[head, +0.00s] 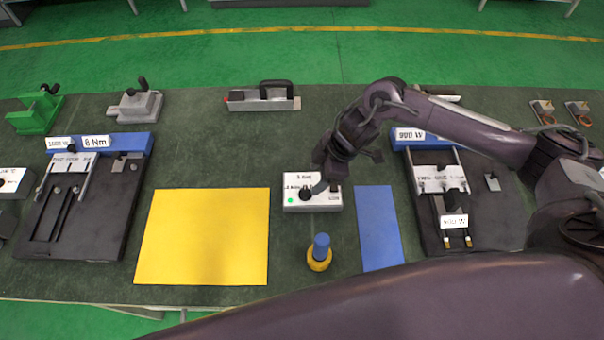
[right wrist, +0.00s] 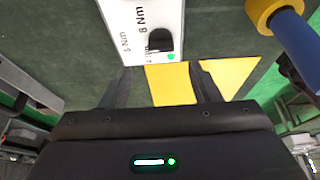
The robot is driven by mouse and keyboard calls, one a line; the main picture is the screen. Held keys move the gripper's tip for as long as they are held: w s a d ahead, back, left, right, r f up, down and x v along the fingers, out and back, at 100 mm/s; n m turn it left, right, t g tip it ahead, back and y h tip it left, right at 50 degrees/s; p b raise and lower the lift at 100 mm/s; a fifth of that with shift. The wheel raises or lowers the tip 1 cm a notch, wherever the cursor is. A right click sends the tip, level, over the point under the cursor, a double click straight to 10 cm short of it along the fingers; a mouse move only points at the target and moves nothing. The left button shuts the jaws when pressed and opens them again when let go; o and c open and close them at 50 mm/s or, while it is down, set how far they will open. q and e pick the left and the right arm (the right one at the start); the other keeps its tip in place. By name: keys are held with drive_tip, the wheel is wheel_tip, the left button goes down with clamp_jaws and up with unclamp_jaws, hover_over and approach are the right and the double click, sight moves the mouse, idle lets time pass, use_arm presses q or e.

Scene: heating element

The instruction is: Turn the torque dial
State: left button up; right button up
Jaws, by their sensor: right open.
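The torque dial is a black knob (head: 305,194) on a white and grey box (head: 330,202) in the middle of the table. In the right wrist view, the knob (right wrist: 160,40) stands on the white panel (right wrist: 125,20) among the labels 4 Nm, 6 Nm and 8 Nm, with a green light at its side. My right gripper (head: 321,186) is over the box, close to the knob. In the right wrist view its two fingers (right wrist: 162,76) are apart with nothing between them, and the knob shows beyond their tips. My left gripper is not in view.
A yellow mat (head: 205,235) lies left of the box and a blue mat (head: 379,228) right of it. A blue-topped yellow screwdriver-like piece (head: 320,255) stands in front of the box. Black fixtures (head: 100,210) (head: 495,215) flank the area. A grey tool (head: 264,97) lies behind.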

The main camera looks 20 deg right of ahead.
sight(305, 190)
drive_tip(key=x, duration=0.2)
drive_tip(key=p+x, duration=0.1)
drive_tip(key=x, duration=0.1)
drive_tip(key=shift+s+a, duration=0.15)
drive_tip(key=shift+s, duration=0.1)
drive_tip(key=shift+x, duration=1.25)
drive_tip(key=shift+w, duration=0.2)
drive_tip(key=c, duration=1)
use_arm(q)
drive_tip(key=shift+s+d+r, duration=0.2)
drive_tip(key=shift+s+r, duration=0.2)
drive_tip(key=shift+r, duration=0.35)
